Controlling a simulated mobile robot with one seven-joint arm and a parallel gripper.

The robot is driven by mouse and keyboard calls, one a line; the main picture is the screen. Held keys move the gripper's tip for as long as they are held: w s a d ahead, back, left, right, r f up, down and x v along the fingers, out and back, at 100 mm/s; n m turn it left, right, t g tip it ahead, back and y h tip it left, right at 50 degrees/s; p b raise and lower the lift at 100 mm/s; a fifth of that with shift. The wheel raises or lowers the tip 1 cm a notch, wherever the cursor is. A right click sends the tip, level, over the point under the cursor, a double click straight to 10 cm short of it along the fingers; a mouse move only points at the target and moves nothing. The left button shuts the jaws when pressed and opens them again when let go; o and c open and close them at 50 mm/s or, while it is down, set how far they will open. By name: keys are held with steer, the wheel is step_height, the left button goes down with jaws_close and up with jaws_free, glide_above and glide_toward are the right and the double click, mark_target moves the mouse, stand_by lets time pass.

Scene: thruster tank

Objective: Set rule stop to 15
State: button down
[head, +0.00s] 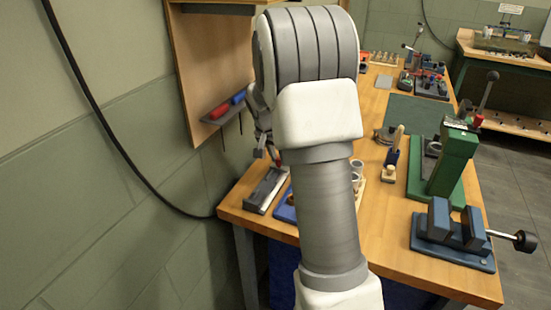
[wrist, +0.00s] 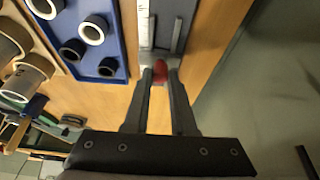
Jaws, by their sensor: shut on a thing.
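The rule stop is a long grey fixture with a pale scale (wrist: 143,22) along one side. It lies at the left edge of the bench, and its dark body shows in the head view (head: 266,190). A small red knob (wrist: 160,67) sits at its near end in the wrist view. My gripper (wrist: 160,74) is shut on this red knob, one fingertip on each side. In the head view my gripper (head: 267,154) hangs over the far end of the fixture, partly behind my arm. The scale's numbers are too small to read.
A blue tray (wrist: 118,45) with several dark and white rings lies beside the rule. A blue vise (head: 455,235) and a green press (head: 453,160) stand on the right of the wooden bench (head: 385,250). A wall panel with a shelf (head: 222,108) is close behind my gripper.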

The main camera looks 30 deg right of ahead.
mark_target(272, 181)
steer(key=c, duration=0.7)
jaws_free()
steer(key=shift+c, duration=0.2)
steer(key=p+v, duration=0.1)
steer(key=v, duration=1.1)
steer(key=shift+p, duration=0.35)
steer(key=shift+a, duration=0.1)
